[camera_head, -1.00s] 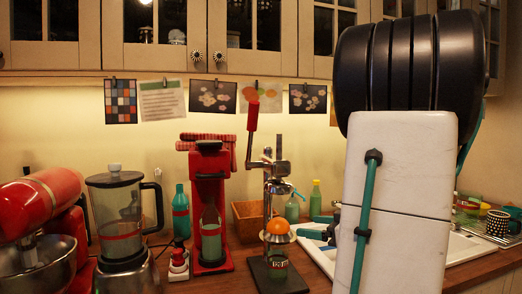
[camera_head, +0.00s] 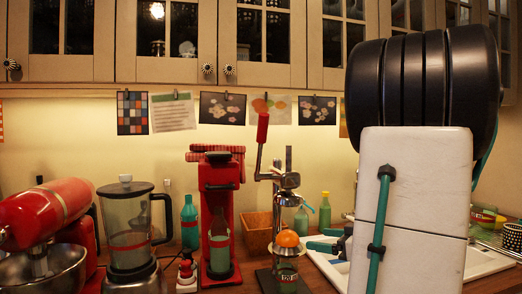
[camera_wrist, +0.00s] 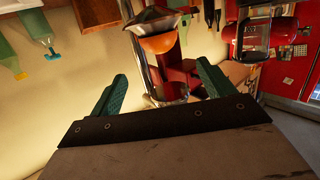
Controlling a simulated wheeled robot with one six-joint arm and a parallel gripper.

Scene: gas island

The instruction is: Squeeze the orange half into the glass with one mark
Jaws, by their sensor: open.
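In the head view the orange half (camera_head: 289,239) sits dome up on the metal juicer (camera_head: 289,182), beneath its raised press. The juicer's red lever handle (camera_head: 262,128) points up. A small glass (camera_head: 287,275) stands below the orange on the juicer's dark base; its marks are too small to read. My gripper (camera_head: 328,245) is partly hidden by my arm, right of the juicer. In the wrist view, which looks upside down, my gripper (camera_wrist: 165,88) is open and empty, its teal fingers wide apart. The orange half (camera_wrist: 175,43) shows beyond them, apart from both.
A red machine (camera_head: 218,210) with a bottle, a blender (camera_head: 128,235) and a red mixer (camera_head: 45,215) stand left of the juicer. A wooden box (camera_head: 257,233) and green bottles (camera_head: 324,212) stand behind. A white sink (camera_head: 480,262) lies right. Cabinets hang above.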

